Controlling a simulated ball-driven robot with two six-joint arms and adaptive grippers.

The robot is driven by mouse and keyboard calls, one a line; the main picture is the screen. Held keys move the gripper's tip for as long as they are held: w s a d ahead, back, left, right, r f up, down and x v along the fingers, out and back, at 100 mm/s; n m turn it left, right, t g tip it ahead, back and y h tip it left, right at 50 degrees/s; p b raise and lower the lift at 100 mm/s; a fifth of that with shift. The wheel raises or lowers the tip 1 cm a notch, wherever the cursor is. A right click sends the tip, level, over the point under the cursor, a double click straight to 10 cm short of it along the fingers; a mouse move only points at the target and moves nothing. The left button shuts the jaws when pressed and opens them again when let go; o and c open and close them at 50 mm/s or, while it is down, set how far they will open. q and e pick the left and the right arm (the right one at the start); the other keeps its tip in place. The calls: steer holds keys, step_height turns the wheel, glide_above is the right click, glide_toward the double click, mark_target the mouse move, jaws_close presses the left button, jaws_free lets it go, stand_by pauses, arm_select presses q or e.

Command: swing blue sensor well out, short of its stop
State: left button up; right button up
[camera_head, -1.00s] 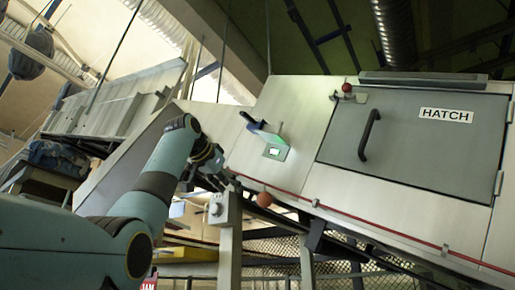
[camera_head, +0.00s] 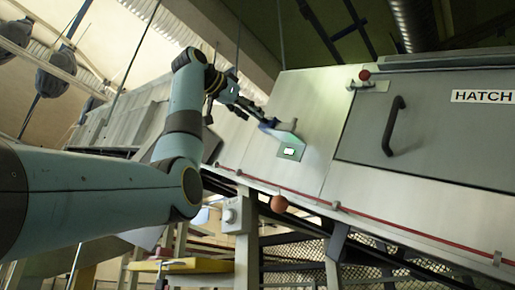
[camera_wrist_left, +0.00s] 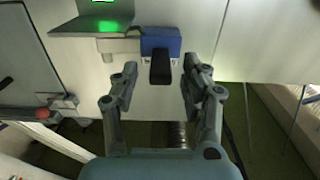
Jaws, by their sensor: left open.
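The blue sensor (camera_head: 267,123) sits on the sloped metal panel, beside a grey bracket that glows green over a small lit display (camera_head: 289,152). In the left wrist view the blue sensor (camera_wrist_left: 160,42) is a blue block with a black piece (camera_wrist_left: 160,68) sticking out toward me. My left gripper (camera_head: 246,108) is open just to the left of the sensor in the head view. In the wrist view its two fingers (camera_wrist_left: 160,66) stand either side of the black piece, with a gap on both sides. My right gripper is in neither view.
A grey hatch (camera_head: 430,130) with a black handle (camera_head: 392,126) lies to the right, with a red knob (camera_head: 365,75) at its upper corner. A red cable (camera_head: 400,232) runs along the panel's lower edge. An orange ball (camera_head: 279,204) hangs below the panel.

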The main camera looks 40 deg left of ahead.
mark_target(271, 120)
arm_select(q)
steer(key=shift+w+d+p, duration=0.1)
steer(key=shift+w+p, duration=0.3)
steer(key=shift+w, duration=0.95)
jaws_close()
